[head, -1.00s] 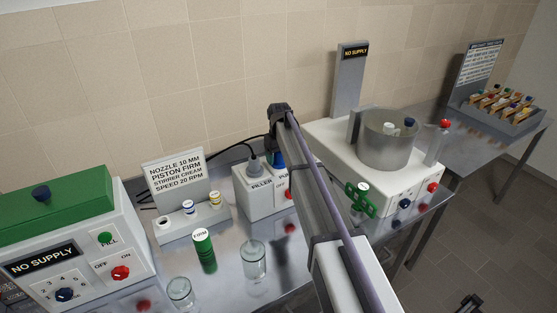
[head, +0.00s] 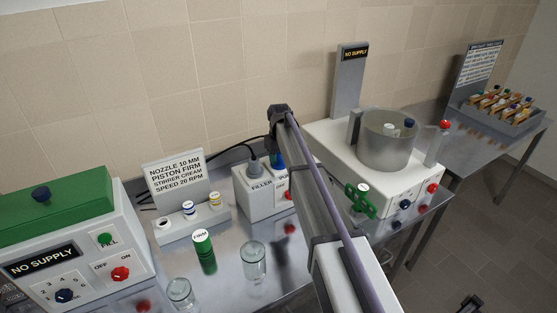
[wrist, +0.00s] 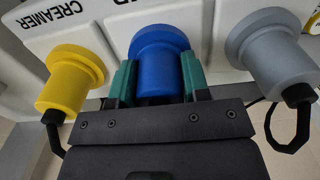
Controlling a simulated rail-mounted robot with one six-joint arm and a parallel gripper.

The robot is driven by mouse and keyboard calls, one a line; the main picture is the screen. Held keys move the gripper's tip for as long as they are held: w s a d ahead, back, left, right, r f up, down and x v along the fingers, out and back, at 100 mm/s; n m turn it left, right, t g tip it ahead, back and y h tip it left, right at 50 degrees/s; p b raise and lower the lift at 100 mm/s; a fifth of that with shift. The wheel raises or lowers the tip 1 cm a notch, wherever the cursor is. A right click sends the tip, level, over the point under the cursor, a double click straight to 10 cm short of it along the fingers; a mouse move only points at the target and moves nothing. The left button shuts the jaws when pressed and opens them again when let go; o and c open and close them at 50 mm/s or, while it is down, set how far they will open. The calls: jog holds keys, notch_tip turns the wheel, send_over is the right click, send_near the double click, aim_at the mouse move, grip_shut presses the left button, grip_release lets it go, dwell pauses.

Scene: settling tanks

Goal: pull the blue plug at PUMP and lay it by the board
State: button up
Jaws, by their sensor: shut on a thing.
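The blue plug (wrist: 158,55) stands in the middle of the wrist view, between a yellow plug and a grey plug. My gripper (wrist: 157,72) is shut on it, with one green finger on each side. Its wide collar appears to rest against the white socket board; I cannot see whether there is a gap. In the head view the blue plug (head: 278,160) shows at the right top of the white board (head: 262,202), partly hidden by my arm. The board's visible labels read FILLER and the start of PUMP, which my arm cuts off.
The yellow plug (wrist: 71,77) by CREAMER and the grey plug (wrist: 272,50) flank my fingers closely, with black cables. Left of the board are a green FIRM cylinder (head: 204,252) and glass jars (head: 254,262). A white machine with a metal pot (head: 388,137) stands right.

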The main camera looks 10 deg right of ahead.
jog(key=c, duration=0.5)
jog(key=shift+o, duration=0.2)
jog(key=shift+r+p, duration=3.05)
jog(key=s+a+f+b, duration=0.1)
jog(key=s+f+b, duration=0.3)
jog(key=s, duration=0.5)
jog(key=s+f+b, duration=0.4)
jog(key=s, duration=0.5)
jog(key=s+a+f+b, duration=0.1)
jog(key=s+f+b, duration=0.4)
jog(key=s, duration=0.4)
jog(key=f+b, duration=0.6)
jog(key=shift+w+d+f, duration=0.1)
jog(key=shift+d+f, duration=0.1)
